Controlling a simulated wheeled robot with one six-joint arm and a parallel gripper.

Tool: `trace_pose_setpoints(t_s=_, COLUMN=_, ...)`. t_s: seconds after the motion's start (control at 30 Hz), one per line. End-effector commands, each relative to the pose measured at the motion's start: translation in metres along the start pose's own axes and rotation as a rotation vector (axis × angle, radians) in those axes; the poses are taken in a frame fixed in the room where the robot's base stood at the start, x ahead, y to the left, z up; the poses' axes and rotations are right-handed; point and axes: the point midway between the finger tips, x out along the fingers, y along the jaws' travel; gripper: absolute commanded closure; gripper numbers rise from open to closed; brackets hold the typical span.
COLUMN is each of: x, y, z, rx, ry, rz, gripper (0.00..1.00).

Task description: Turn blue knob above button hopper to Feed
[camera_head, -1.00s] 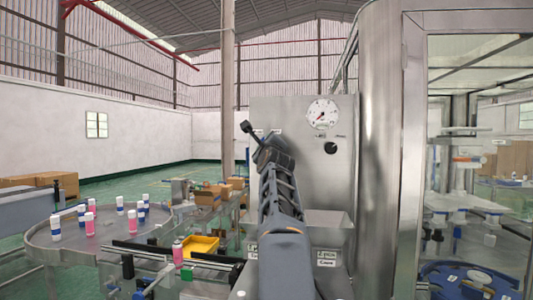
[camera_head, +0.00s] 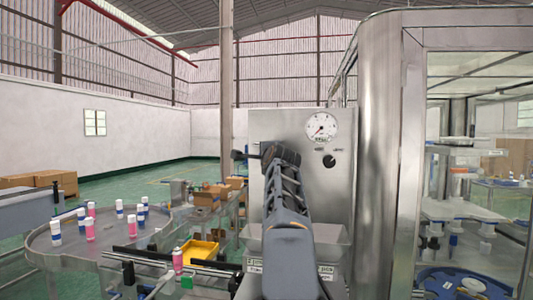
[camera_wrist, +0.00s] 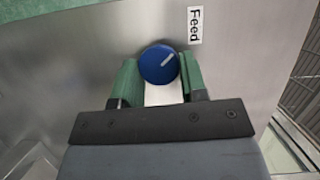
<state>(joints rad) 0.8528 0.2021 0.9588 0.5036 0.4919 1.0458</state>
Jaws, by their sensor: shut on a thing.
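The blue knob (camera_wrist: 153,68) sits on a metal panel in the wrist view, its light pointer line slanting up and right. A white label reading "Feed" (camera_wrist: 194,25) lies above and right of it, and the line points roughly that way. My gripper (camera_wrist: 159,73) is shut on the knob, with one green finger at each side. In the head view my arm hides the knob and the fingers. The metal hopper (camera_head: 329,233) shows partly behind my arm, with labels on its lower front.
A pressure gauge (camera_head: 321,127) and a black knob (camera_head: 329,161) are on the panel right of my arm. A steel column (camera_head: 381,170) stands close at the right.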

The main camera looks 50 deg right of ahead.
Motion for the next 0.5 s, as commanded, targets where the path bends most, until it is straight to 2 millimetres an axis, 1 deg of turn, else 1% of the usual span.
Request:
trace_pose_setpoints(t_s=0.03, x=-0.0003, y=-0.0023, z=-0.0004, rx=-0.013, ry=0.001, rz=0.004, gripper=0.84)
trace_pose_setpoints(t_s=0.2, x=-0.0002, y=-0.0016, z=-0.0003, rx=-0.042, ry=0.001, rz=0.016, gripper=0.84)
trace_pose_setpoints(t_s=0.5, x=-0.0003, y=-0.001, z=-0.0002, rx=-0.054, ry=0.001, rz=0.02, gripper=0.84)
